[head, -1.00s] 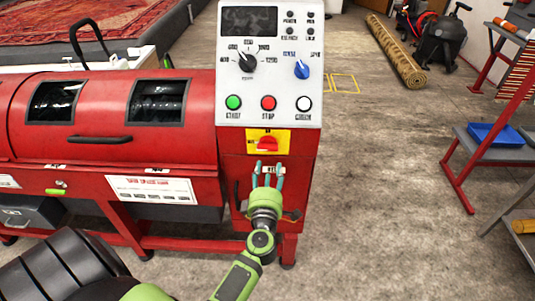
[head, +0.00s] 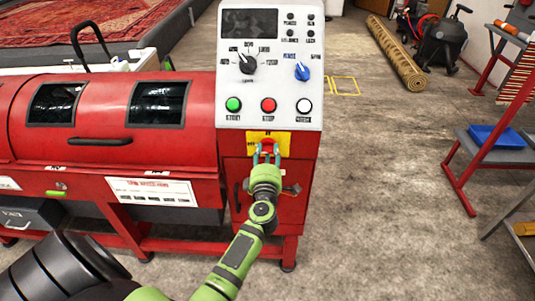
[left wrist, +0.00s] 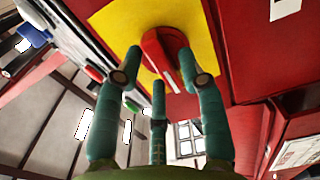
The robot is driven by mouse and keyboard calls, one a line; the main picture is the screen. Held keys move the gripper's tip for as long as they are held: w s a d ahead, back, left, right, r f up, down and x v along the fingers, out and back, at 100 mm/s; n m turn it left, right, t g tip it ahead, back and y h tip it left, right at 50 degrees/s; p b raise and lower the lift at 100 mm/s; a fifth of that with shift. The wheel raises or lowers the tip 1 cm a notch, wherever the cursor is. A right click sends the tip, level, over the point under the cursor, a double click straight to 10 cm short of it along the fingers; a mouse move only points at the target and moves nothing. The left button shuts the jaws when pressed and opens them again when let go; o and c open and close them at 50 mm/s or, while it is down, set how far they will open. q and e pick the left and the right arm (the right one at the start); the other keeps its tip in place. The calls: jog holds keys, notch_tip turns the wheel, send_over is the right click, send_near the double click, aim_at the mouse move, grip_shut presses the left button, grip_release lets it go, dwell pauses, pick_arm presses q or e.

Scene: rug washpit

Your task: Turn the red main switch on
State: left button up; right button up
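The red main switch (head: 268,143) sits on a yellow plate (head: 284,139) on the red front of the control cabinet, below the push buttons. My left gripper (head: 267,155) is right in front of it and hides much of the knob in the head view. In the left wrist view the red switch handle (left wrist: 163,50) shows against yellow, with a white line on it. My left gripper's teal fingers (left wrist: 158,70) are spread, with a fingertip on either side of the handle. I cannot tell whether they touch it. My right gripper is not in view.
Above the switch are the green (head: 233,104), red (head: 268,105) and white (head: 304,105) buttons, a black dial (head: 247,64) and a blue knob (head: 302,71). The red drum machine (head: 95,130) stands left. Open floor lies right, before a red-legged shelf (head: 466,170).

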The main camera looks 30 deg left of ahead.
pick_arm(q)
grip_shut()
